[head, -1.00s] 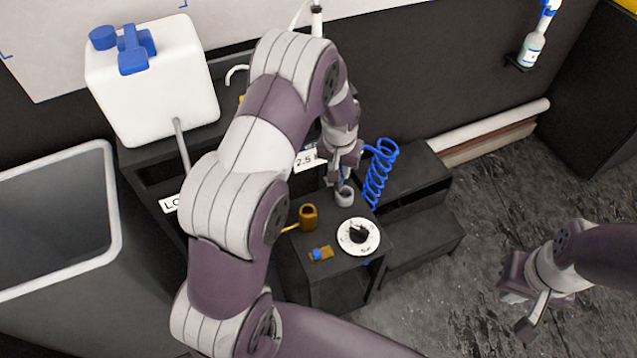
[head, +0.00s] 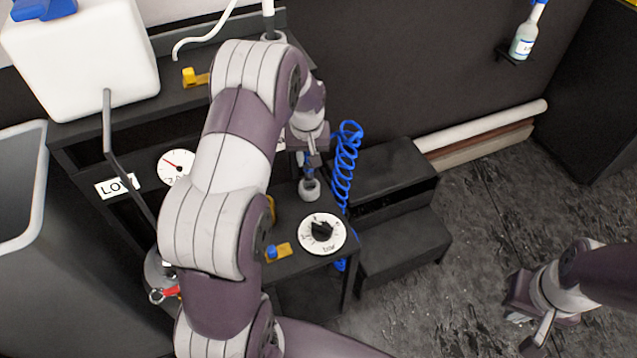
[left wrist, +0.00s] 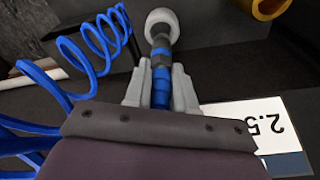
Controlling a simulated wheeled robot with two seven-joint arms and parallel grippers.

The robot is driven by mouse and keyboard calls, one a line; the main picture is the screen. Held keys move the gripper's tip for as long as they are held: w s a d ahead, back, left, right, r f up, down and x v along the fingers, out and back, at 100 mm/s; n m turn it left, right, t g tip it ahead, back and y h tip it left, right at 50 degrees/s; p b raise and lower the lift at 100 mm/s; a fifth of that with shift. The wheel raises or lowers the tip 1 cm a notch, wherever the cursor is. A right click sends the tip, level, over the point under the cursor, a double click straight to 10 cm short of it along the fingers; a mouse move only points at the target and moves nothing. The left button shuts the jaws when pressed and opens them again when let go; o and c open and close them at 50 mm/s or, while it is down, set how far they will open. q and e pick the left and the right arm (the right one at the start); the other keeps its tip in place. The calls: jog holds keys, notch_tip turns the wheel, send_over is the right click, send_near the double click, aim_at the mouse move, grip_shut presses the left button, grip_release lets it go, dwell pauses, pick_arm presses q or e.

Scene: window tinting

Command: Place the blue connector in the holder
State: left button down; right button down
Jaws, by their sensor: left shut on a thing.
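The blue connector (left wrist: 160,88) is between the two grey fingers of my left gripper (left wrist: 160,92) in the left wrist view. Its far end meets the round grey holder (left wrist: 161,22); I cannot tell how deep it sits. In the head view the holder (head: 309,189) is a small grey cup on the dark stand. The connector (head: 308,171) stands roughly upright right above it, under my left gripper (head: 309,160), which is shut on it. My right gripper (head: 530,328) is over the floor at the lower right, fingers apart and empty.
A blue coiled hose (head: 346,165) hangs just right of the holder. A white dial with a black knob (head: 322,233) and a small yellow valve with a blue top (head: 277,252) lie in front. A white tank (head: 85,65) stands at the back left.

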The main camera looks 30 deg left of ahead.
aim_at(309, 173)
pick_arm(q)
notch_tip(309, 173, down, 6)
jog(key=shift+d+r+b, duration=0.1)
jog(key=shift+r+b, duration=0.15)
jog(key=shift+b, duration=0.15)
jog(key=shift+w+f, duration=0.1)
jog(key=shift+f, duration=0.05)
jog(key=shift+f, duration=0.1)
jog(key=c, duration=0.9)
grip_release()
jog(key=shift+c, duration=0.2)
notch_tip(309, 173, up, 12)
jog(key=s+p, duration=0.2)
jog(key=s+d+r+m, duration=0.1)
jog(key=s+d+m, duration=0.1)
jog(key=s+d, duration=0.4)
jog(key=s+d+r+m, duration=0.1)
jog(key=s+d+m, duration=0.2)
jog(key=s, duration=0.9)
jog(key=d, duration=0.2)
jog(key=shift+d+m+h, duration=0.3)
jog(key=shift+d+h, duration=0.1)
